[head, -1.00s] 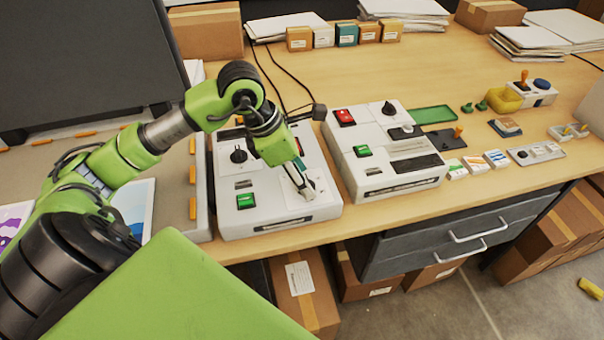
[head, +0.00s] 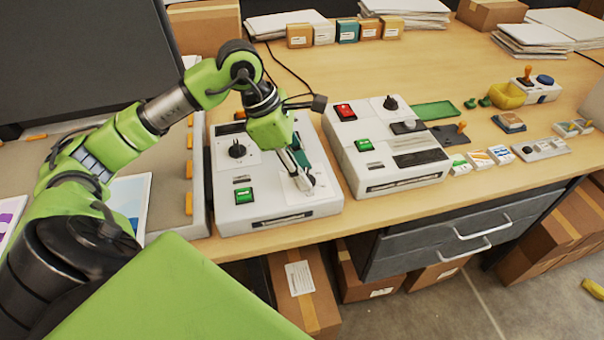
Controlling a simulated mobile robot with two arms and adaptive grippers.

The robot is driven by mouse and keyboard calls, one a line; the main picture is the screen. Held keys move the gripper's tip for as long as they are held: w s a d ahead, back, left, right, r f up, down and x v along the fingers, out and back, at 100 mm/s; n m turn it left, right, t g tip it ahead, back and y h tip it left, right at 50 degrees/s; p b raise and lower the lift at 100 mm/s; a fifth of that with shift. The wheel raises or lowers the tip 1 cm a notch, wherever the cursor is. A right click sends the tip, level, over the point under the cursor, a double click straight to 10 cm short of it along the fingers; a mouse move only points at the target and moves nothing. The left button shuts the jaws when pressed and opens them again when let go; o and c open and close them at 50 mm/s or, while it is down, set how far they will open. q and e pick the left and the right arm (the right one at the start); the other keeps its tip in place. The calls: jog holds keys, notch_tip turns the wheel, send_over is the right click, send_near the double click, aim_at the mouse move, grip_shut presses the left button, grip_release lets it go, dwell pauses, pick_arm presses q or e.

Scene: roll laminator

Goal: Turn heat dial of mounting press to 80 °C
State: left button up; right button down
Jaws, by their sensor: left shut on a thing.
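A white machine (head: 265,205) stands at the front edge of the table, under my left gripper. It has a black dial (head: 237,150) at its upper left and a green switch (head: 243,195) at its lower left. My left gripper (head: 304,184) points down at the front right of its top face, over a pale marked plate. It is shut on a small knob there, which the fingers mostly hide. The dial's scale and setting are too small to read. My right gripper is not in view.
A second white machine (head: 372,178) with a red switch (head: 345,112), a green switch and a black dial (head: 390,103) stands close on the right. A grey flatbed (head: 172,195) adjoins on the left. Small boxes, a green tray (head: 436,110) and a yellow bowl (head: 507,95) lie farther right.

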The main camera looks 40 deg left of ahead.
pick_arm(q)
jog(key=m, duration=0.1)
jog(key=m+b, duration=0.1)
jog(key=m+g, duration=0.1)
jog(key=shift+w+m+h, duration=0.25)
jog(key=shift+m+h, duration=0.05)
jog(key=shift+m, duration=0.1)
jog(key=shift+m+g+b, duration=0.6)
jog(key=shift+m+b, duration=0.05)
jog(key=shift+m, duration=0.55)
jog(key=shift+w+m+g+b, duration=0.1)
jog(key=shift+m+g+b, duration=0.3)
jog(key=shift+m, duration=0.7)
jog(key=o, duration=1.1)
jog(key=shift+a, duration=0.1)
jog(key=v, duration=1.2)
